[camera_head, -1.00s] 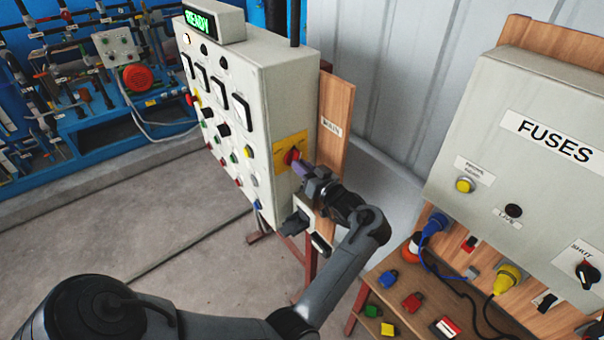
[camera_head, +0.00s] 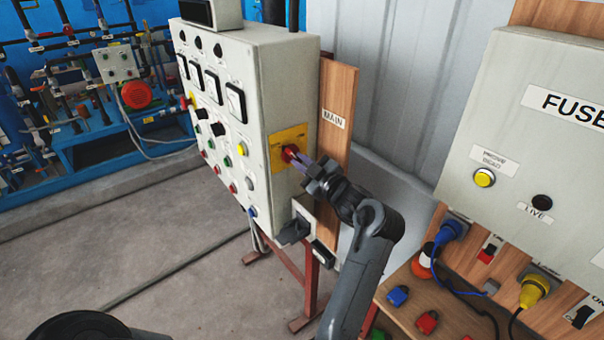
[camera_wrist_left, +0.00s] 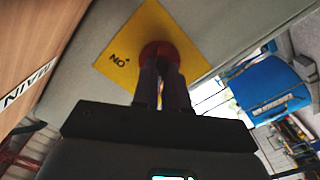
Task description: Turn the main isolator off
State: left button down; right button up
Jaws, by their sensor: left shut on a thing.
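The main isolator is a red rotary knob (camera_head: 290,152) on a yellow plate (camera_head: 276,158), on the right side wall of the grey control cabinet. My left gripper (camera_head: 303,162) reaches it from the right, with its fingers on the knob. In the left wrist view the fingers (camera_wrist_left: 161,85) are close together on the red knob (camera_wrist_left: 160,51), in front of the yellow plate (camera_wrist_left: 122,48). An "ON" mark shows upside down beside the knob. The fingers hide part of the knob, and I cannot tell its exact angle. My right gripper is not in view.
The cabinet's display (camera_head: 196,12) is dark. A wooden board marked MAIN (camera_head: 334,118) stands behind the cabinet. A grey box labelled FUSES (camera_head: 530,110) is at right, above a wooden bench with coloured padlocks (camera_head: 428,321). Open concrete floor lies at left.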

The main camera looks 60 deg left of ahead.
pick_arm(q)
jog(key=shift+n+b, duration=0.9)
jog(key=shift+n, duration=0.1)
jog(key=c, duration=1.2)
grip_release()
jog(key=shift+o, duration=0.2)
jog(key=shift+d, duration=0.1)
jog(key=w+d+b, duration=0.1)
jog(key=d, duration=0.9)
jog(key=shift+d+b, duration=0.3)
